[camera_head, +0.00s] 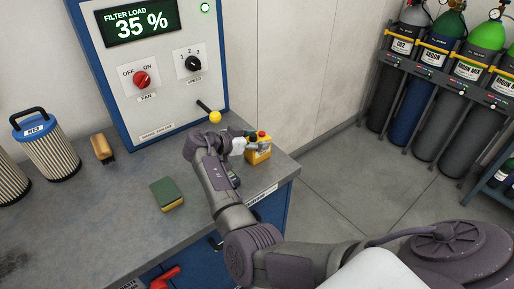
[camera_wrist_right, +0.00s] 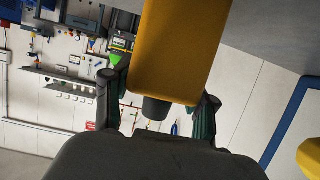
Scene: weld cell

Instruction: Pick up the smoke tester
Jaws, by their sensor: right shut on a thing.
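The smoke tester (camera_head: 258,149) is a small yellow unit with a red button on top, at the right end of the grey workbench. My right gripper (camera_head: 249,141) is shut on it from the left and partly covers it. In the right wrist view the yellow body of the tester (camera_wrist_right: 180,50) stands between the two dark green-padded fingers (camera_wrist_right: 160,108), with a dark round part at its end. I cannot tell whether it touches the bench or is slightly raised. My left gripper is not in view.
The workbench (camera_head: 110,215) carries a green-yellow sponge (camera_head: 167,194), a brush (camera_head: 102,148) and a filter cartridge (camera_head: 46,145). A control panel (camera_head: 150,65) with a yellow-knobbed lever (camera_head: 215,117) rises behind. Gas cylinders (camera_head: 430,90) stand far right; the floor between is clear.

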